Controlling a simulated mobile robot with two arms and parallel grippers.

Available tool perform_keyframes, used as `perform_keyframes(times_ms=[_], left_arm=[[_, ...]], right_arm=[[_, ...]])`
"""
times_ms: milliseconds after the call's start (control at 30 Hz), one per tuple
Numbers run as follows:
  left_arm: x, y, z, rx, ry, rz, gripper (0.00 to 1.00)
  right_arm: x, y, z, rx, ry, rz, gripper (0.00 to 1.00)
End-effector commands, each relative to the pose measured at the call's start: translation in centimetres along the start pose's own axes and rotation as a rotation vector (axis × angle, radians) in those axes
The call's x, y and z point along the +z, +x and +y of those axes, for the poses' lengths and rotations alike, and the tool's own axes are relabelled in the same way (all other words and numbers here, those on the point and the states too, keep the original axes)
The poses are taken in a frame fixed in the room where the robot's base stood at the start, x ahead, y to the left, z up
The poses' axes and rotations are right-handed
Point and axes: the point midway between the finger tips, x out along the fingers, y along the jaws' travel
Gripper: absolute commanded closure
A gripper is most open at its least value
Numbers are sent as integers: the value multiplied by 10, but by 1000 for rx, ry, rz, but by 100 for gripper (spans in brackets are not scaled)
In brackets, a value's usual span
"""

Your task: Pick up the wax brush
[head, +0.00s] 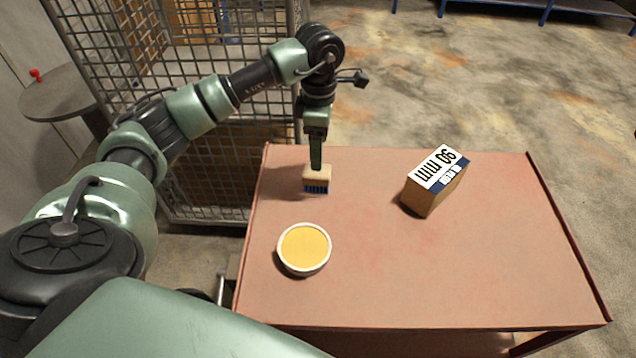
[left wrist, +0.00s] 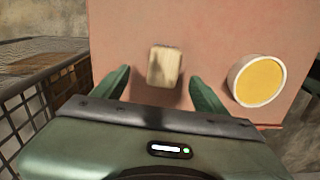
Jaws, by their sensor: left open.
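The wax brush (head: 316,180) stands at the far left of the red-brown table top, with a pale wooden block on top and dark blue bristles below. My left gripper (head: 316,165) points down right at the brush, its fingers overlapping the block's top edge in the head view. In the left wrist view the brush (left wrist: 164,66) lies between the two spread green fingers of the left gripper (left wrist: 160,85), slightly beyond their tips. The jaws are open, and I see no finger closed on the block. My right gripper is in neither view.
A round white bowl of yellow wax (head: 304,249) stands nearer on the table (head: 440,270). A box marked 90 mm (head: 436,182) stands right of centre. A wire mesh cage (head: 215,150) rises behind the table's left side. The table's right part is clear.

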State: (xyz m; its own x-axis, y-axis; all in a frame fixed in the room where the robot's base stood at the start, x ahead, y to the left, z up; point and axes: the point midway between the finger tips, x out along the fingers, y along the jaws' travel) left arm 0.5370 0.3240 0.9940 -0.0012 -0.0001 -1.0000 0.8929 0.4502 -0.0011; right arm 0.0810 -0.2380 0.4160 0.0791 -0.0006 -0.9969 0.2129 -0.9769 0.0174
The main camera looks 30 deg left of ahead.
Motion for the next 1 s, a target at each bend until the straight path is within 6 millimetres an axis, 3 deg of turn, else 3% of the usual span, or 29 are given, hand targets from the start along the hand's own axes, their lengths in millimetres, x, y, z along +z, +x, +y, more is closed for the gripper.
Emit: perform_keyframes(times_ms=[167,433,600,867,1000], left_arm=[[-1,18,-1,-4,0,2,27],[-4,52,-8,-6,0,3,27],[-3,73,-7,-3,1,0,27],[-3,77,-6,0,1,0,27],[-3,77,-6,0,0,0,63]], right_arm=[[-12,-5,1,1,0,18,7],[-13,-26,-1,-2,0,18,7],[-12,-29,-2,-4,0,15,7],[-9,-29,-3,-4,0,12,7],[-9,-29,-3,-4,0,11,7]])
